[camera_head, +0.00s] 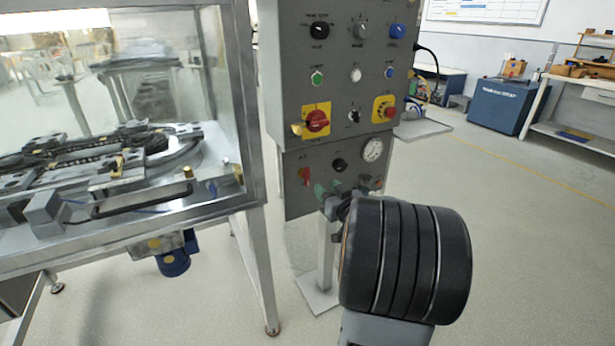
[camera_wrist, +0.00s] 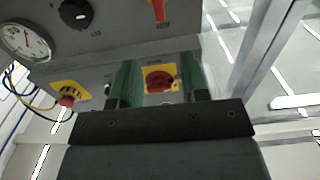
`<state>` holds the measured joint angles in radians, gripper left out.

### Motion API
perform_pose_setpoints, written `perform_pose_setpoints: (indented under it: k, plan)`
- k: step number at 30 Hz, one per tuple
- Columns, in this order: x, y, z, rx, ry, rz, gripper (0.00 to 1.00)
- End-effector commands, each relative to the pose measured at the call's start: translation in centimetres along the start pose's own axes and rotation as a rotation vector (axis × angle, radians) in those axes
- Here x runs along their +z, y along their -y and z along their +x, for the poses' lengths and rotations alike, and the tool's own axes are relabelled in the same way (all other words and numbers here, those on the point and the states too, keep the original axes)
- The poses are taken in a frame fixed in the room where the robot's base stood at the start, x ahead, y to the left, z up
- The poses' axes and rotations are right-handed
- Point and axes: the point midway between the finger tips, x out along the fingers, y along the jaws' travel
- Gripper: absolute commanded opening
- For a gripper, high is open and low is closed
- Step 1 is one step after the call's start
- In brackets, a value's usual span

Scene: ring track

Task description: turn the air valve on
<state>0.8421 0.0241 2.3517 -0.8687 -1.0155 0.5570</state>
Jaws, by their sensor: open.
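The red valve handle (camera_head: 304,176) is on the left of the lower grey panel. In the wrist view, which shows the panel upside down, the red handle (camera_wrist: 158,10) is at the top edge, partly cut off. My gripper (camera_head: 328,189) is in front of the lower panel, to the right of and slightly below the handle in the head view. In the wrist view, the two green fingers of my gripper (camera_wrist: 159,80) stand apart with nothing held between them. The head view does not clearly show whether a finger touches the panel.
A black knob (camera_head: 339,165) and a pressure gauge (camera_head: 373,150) share the lower panel. Above are a red rotary switch (camera_head: 317,121) on a yellow plate and a red emergency button (camera_head: 388,111). A glass-walled track enclosure (camera_head: 257,110) stands close on the left. Floor is clear at right.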

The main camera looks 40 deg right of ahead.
Motion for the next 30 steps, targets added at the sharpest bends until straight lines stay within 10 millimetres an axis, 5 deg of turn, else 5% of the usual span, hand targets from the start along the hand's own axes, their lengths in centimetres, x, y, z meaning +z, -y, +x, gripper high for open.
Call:
perform_pose_setpoints:
  k: [15,30]
  plan:
    - [0.1,0.1,9.4,-0.002,0.000,0.000,0.41]
    - [-0.1,0.1,12.5,0.001,0.000,0.000,0.41]
